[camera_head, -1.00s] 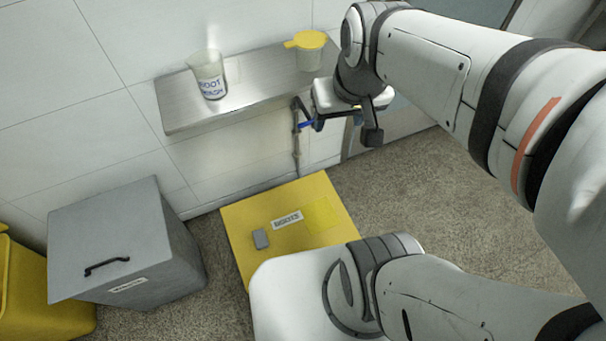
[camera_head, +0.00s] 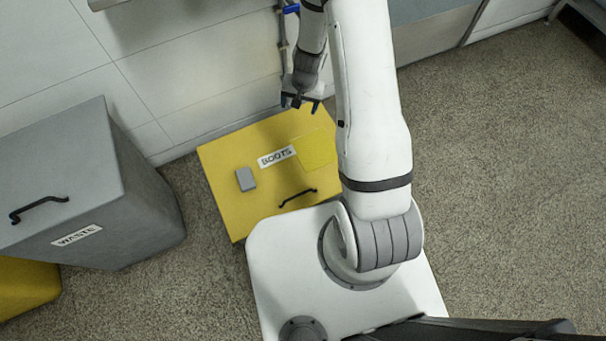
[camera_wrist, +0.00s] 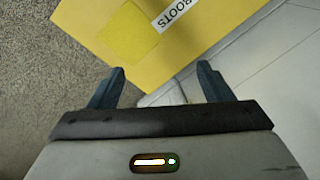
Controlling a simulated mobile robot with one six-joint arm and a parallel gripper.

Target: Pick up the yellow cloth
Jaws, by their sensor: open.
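The yellow cloth (camera_head: 316,150) is a thin flat square on the yellow lid of the BOOTS box (camera_head: 218,165), right of its label. It also shows in the wrist view (camera_wrist: 130,38), nearly the same colour as the lid. My gripper (camera_head: 299,103) points down by the lid's wall-side edge, above and left of the cloth in the head view. In the wrist view my gripper (camera_wrist: 162,74) has its two fingers wide apart with nothing between them. The cloth lies beyond the fingertips, slightly left. My arm stands close to the cloth's right side in the head view.
A grey block (camera_head: 245,179) and a black handle (camera_head: 297,198) are on the lid. A grey WASTE bin (camera_head: 70,175) stands left, with a yellow bin (camera_head: 25,285) beside it. The tiled wall (camera_head: 180,60) is behind the box. Speckled floor (camera_head: 490,150) is open at right.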

